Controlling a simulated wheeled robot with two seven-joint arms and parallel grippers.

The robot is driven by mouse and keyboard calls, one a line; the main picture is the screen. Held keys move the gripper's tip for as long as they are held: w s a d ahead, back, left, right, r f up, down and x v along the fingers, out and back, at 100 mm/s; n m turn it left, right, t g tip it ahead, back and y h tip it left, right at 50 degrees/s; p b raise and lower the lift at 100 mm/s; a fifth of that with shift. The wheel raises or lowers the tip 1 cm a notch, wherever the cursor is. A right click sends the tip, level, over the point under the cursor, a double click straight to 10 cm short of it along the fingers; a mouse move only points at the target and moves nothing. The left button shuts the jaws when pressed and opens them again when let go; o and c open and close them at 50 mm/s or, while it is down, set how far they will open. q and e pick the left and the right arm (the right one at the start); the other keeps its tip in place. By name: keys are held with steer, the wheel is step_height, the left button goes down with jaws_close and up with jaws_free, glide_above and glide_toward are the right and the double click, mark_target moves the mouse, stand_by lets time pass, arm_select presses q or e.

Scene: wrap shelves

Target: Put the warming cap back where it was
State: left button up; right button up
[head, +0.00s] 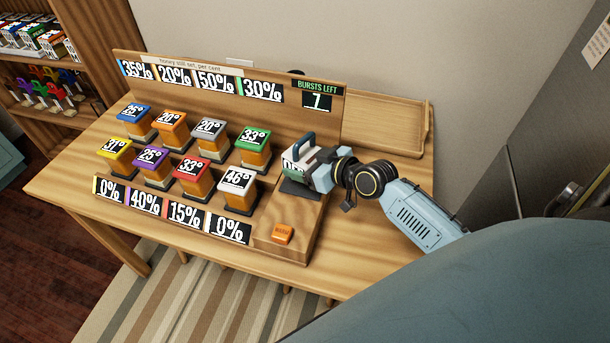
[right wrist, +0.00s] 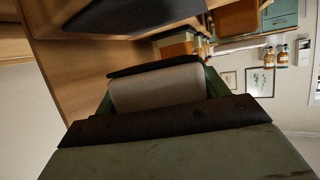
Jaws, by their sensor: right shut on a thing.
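My right gripper (head: 312,168) reaches in from the right and is shut on the cap. In the right wrist view a pale part (right wrist: 160,88) shows between dark finger edges, and the dark pad (right wrist: 125,14) shows at the top. My left gripper is not in view.
Several honey jars with coloured temperature lids, such as the white one (head: 237,182) and green one (head: 252,140), stand left of the cap. An orange button (head: 282,234) is in front. A wooden tray (head: 428,128) at back right looks empty.

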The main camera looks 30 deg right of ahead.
steer(key=shift+f+b, duration=0.55)
steer(key=shift+f, duration=1.35)
steer(key=shift+f, duration=0.1)
steer(key=o, duration=1.3)
steer(key=shift+f, duration=0.1)
steer(key=shift+o, duration=0.2)
steer(key=p+v, duration=0.1)
steer(key=v, duration=1.1)
steer(key=shift+a, duration=0.1)
